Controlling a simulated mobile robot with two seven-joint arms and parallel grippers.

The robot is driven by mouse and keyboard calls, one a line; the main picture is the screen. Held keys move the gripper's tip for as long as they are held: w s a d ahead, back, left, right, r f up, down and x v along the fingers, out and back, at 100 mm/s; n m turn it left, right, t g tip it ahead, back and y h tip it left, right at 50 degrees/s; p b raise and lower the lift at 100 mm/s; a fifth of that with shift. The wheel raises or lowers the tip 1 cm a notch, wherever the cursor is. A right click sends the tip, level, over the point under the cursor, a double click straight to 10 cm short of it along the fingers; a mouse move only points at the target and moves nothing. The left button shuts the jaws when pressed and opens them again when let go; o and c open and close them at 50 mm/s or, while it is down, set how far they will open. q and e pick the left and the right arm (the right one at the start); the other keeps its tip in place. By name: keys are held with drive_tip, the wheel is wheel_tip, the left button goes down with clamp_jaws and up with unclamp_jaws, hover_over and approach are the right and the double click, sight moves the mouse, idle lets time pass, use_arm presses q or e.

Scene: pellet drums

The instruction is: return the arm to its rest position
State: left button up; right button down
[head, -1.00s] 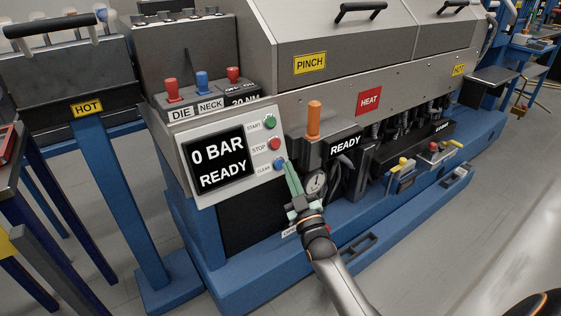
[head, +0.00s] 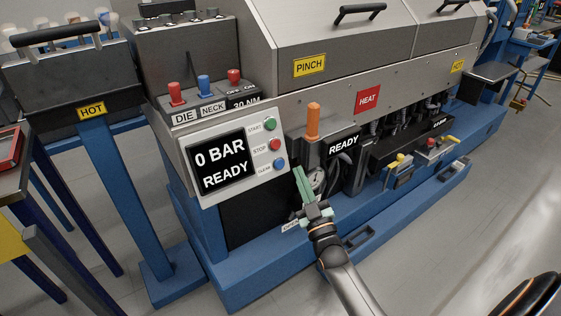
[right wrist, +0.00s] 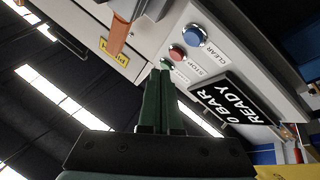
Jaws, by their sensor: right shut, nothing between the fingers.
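My right gripper (head: 303,186) has green fingers and is shut and empty. In the head view it is in front of the machine, just right of and below the blue CLEAR button (head: 279,163), apart from it. The right wrist view shows the closed green fingers (right wrist: 160,100) together, with the blue CLEAR button (right wrist: 194,36) and the red STOP button (right wrist: 177,53) beyond them. The control panel (head: 240,187) has a display (head: 222,165) reading "0 BAR READY". My left gripper is not in view.
An orange handle (head: 313,122) and a gauge (head: 318,180) are close beside the gripper. The machine's blue base (head: 270,262) runs below, with valves carrying yellow and red handles (head: 431,143) to the right. Open grey floor (head: 460,235) lies in front of the machine.

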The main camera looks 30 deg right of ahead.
drive_tip(key=shift+f, duration=0.1)
idle(0.5)
drive_tip(key=s+a+f+g+y, duration=0.4)
drive_tip(key=s+a+f+g, duration=0.15)
drive_tip(key=a+f, duration=0.45)
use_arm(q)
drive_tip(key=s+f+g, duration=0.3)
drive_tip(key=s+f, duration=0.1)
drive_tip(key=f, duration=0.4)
use_arm(e)
drive_tip(key=s+a+f+g+y, duration=0.2)
drive_tip(key=s+a+f+g, duration=0.25)
drive_tip(key=s, duration=0.35)
drive_tip(key=s+a+f+g+y, duration=0.1)
drive_tip(key=s+a+f+g, duration=0.2)
drive_tip(key=s+a+f, duration=0.45)
use_arm(q)
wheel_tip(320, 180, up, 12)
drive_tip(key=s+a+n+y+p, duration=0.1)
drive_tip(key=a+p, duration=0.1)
drive_tip(key=p, duration=1.3)
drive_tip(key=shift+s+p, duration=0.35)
use_arm(e)
drive_tip(key=s+d+r, duration=0.2)
drive_tip(key=r, duration=0.4)
drive_tip(key=s+d+r+m, duration=0.1)
drive_tip(key=s+d+r, duration=0.1)
drive_tip(key=r, duration=0.5)
drive_tip(key=shift+d+r+h, duration=0.2)
drive_tip(key=shift+r+h, duration=0.1)
